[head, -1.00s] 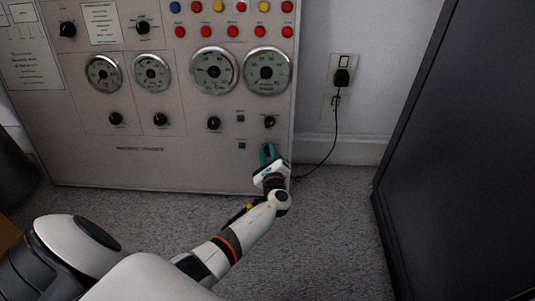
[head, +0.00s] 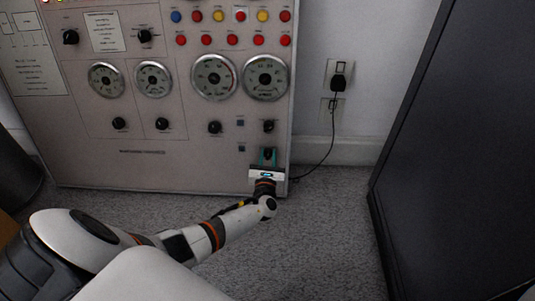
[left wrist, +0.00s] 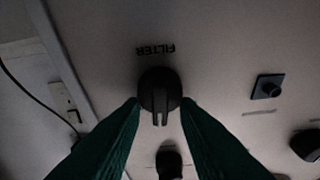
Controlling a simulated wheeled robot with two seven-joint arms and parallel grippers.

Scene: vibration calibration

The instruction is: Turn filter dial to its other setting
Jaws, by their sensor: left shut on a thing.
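The filter dial (left wrist: 160,88) is a round black knob on the panel, with the label "FILTER" (left wrist: 155,49) upside down above it in the left wrist view. A narrow ridge on the dial points down in that view. In the head view the dial (head: 268,153) is a dark spot low on the panel's right side, partly hidden by my gripper. My left gripper (head: 268,158) has its teal fingers on either side of the dial and is shut on it; the fingers (left wrist: 160,103) also show in the left wrist view. My right gripper is not in view.
The grey panel (head: 140,170) carries several gauges, knobs and coloured buttons. A black knob (head: 268,126) sits just above the filter dial, and a small square switch (head: 242,148) is to its left. A plugged cord (head: 331,130) hangs right of the panel. A dark cabinet (head: 460,150) stands at the right.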

